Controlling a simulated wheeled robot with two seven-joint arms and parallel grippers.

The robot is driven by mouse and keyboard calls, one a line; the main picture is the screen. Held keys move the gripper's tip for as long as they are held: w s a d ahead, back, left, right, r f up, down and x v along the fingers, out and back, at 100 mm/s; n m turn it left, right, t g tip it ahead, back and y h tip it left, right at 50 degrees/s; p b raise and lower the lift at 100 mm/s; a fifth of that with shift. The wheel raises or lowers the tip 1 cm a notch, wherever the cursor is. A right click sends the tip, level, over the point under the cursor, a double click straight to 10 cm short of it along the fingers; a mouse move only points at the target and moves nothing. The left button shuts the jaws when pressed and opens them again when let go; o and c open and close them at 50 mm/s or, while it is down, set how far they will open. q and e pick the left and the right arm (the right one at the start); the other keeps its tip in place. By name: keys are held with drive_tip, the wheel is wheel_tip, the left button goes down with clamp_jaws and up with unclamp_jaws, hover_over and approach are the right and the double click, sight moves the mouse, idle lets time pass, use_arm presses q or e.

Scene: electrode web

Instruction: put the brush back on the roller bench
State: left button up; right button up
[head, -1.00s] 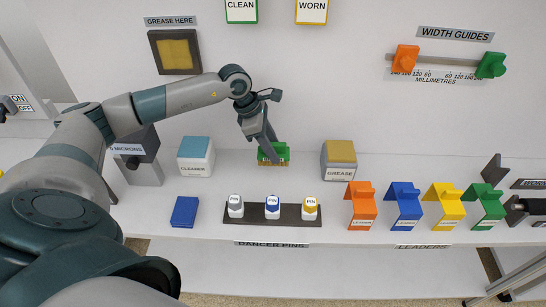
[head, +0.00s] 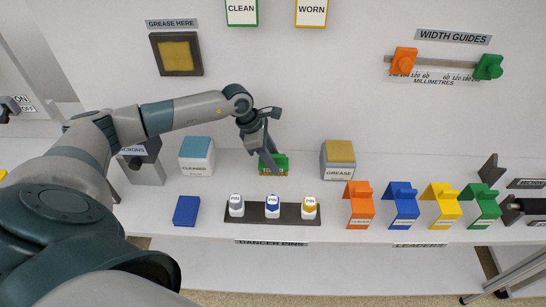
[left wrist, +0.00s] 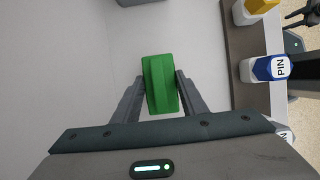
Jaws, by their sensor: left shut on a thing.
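The brush is a green block with tan bristles underneath (head: 274,165). It stands on the white bench (head: 235,185) or very close above it, between the cleaner box and the grease box; I cannot tell whether it touches. My left gripper (head: 268,160) reaches down to it from above. In the left wrist view the green brush (left wrist: 159,84) sits between the two fingers (left wrist: 160,92), which are shut on its sides. My right gripper is not in view.
A cleaner box (head: 196,158) stands left of the brush and a grease box (head: 338,160) right. In front are a dark pin rack (head: 290,213), a blue block (head: 186,210) and several coloured leaders (head: 403,203). Bare bench lies around the brush.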

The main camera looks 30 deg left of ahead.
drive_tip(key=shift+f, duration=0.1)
use_arm(q)
drive_tip(key=o, duration=0.9)
drive_tip(key=shift+f, duration=0.1)
drive_tip(key=shift+b+v, duration=0.3)
drive_tip(key=shift+v, duration=0.5)
drive_tip(key=b+v, duration=0.3)
drive_tip(key=v, duration=0.7)
drive_tip(key=shift+r, duration=0.3)
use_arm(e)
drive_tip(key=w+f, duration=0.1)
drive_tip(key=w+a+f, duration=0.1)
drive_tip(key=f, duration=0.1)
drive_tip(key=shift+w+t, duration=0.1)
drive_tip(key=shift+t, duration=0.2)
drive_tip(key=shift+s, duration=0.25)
